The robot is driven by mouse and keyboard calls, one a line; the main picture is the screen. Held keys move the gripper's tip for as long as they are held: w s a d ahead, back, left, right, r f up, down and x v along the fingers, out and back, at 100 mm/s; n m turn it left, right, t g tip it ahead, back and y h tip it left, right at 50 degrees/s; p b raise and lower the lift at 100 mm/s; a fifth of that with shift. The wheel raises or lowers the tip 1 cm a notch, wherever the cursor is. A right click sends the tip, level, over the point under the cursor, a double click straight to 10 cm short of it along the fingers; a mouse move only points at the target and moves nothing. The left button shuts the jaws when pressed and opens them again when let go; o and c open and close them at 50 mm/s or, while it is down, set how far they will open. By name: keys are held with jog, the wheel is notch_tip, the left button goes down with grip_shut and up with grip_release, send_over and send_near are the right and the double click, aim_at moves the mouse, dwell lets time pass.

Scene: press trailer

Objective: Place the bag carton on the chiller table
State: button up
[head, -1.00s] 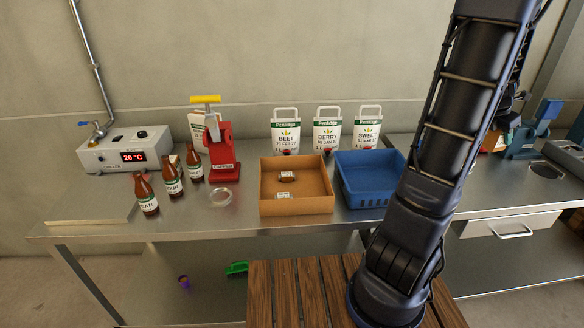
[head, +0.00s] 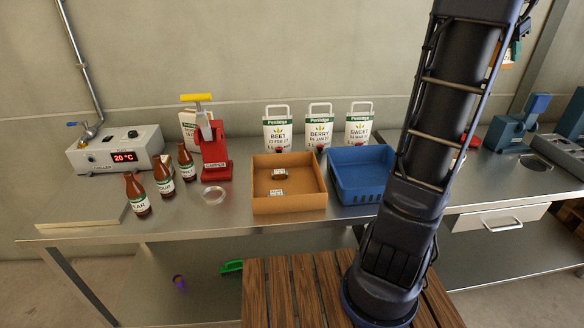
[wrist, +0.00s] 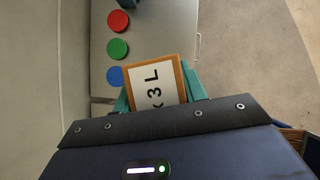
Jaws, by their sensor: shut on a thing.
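My gripper (wrist: 158,90) has teal fingers and is shut on the bag carton (wrist: 153,68), an orange-brown box with a white label reading "3 L" at its end. In the head view, a small part of the carton (head: 507,57) shows at the upper right, raised in front of the wall, with a teal finger beside it; my arm hides most of both. The chiller table (head: 110,222) is the steel bench at the left. The chiller unit (head: 117,151), showing 20 °C, stands at its left back.
Brown bottles (head: 163,175), a red capper (head: 213,150), an open cardboard box (head: 289,200) and a blue crate (head: 360,176) stand on the bench. Three pouches (head: 318,130) stand behind. Bare steel lies front left. The wrist view shows red, green (wrist: 117,48) and blue discs.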

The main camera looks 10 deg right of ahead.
jog(key=w+a+n+t, duration=0.2)
jog(key=w+a+n, duration=0.2)
jog(key=w+a, duration=1.75)
jog(key=w+a+n+t+y, duration=0.1)
jog(key=w+a+n, duration=0.15)
jog(key=a, duration=1.25)
jog(key=w+a+n+y, duration=0.1)
jog(key=w+a, duration=0.2)
jog(key=a, duration=1.1)
jog(key=s+a+n+y, duration=0.1)
jog(key=a+n, duration=0.1)
jog(key=a, duration=1.3)
jog(key=n+t+y, duration=0.2)
jog(key=n+y, duration=0.1)
jog(key=n, duration=0.3)
send_over(175, 209)
notch_tip(175, 209, down, 46)
